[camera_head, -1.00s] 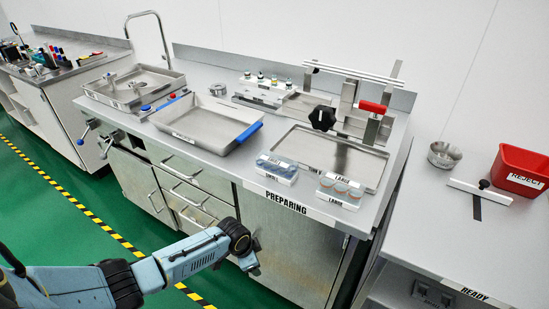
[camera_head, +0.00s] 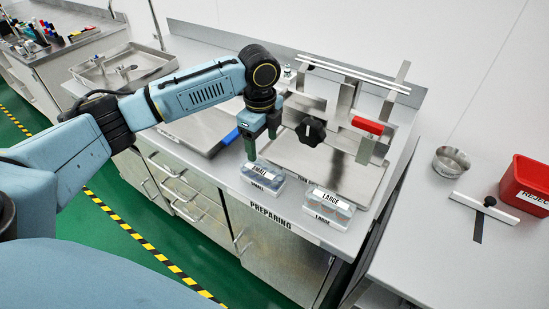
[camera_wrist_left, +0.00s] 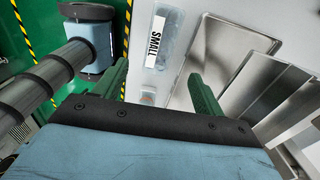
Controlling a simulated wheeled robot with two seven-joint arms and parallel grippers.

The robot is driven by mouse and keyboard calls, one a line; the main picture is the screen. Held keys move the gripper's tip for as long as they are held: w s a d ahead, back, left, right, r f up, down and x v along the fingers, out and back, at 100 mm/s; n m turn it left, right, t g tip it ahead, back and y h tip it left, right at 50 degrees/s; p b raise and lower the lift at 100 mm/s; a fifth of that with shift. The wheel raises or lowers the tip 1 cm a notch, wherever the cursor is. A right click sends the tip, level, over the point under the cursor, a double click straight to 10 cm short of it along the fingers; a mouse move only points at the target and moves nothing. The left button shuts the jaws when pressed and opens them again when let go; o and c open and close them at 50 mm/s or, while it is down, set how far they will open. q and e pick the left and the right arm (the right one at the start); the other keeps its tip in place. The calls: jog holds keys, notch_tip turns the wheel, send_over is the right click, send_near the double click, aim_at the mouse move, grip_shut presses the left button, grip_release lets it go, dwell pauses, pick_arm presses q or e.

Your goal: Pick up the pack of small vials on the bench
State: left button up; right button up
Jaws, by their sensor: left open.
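The pack of small vials (camera_head: 262,177) is a clear, shallow box labelled SMALL. It sits on the grey bench (camera_head: 228,188) near the front edge. My left gripper (camera_head: 262,147) is open just above and behind the pack, with green fingers pointing down. In the left wrist view, the pack (camera_wrist_left: 170,45) lies beyond the fingertips, roughly between the two open fingers (camera_wrist_left: 158,72). Nothing is held. Whether a fingertip touches the pack cannot be told. My right gripper is not in view.
A similar pack labelled LARGE (camera_head: 330,207) stands to the right. Behind are a flat metal tray (camera_head: 318,172) and a stand with a black knob (camera_head: 311,131) and red handle (camera_head: 367,125). A blue-handled tray (camera_head: 196,128) is partly hidden by my arm.

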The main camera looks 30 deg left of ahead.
aim_at(262, 168)
pick_arm(q)
jog(key=shift+w+a+f, duration=0.15)
jog(key=shift+w+f, duration=0.35)
jog(key=f, duration=0.5)
jog(key=shift+s+f+b, duration=0.3)
jog(key=shift+s+f, duration=0.05)
jog(key=shift+s, duration=0.05)
jog(key=shift+f, duration=0.55)
notch_tip(262, 168, down, 5)
jog(key=shift+a+r, duration=0.1)
jog(key=shift+a, duration=0.05)
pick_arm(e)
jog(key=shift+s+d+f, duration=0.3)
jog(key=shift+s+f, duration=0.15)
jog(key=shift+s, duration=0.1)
pick_arm(q)
jog(key=shift+c, duration=0.2)
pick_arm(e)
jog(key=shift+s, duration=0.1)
pick_arm(q)
jog(key=c, duration=1.1)
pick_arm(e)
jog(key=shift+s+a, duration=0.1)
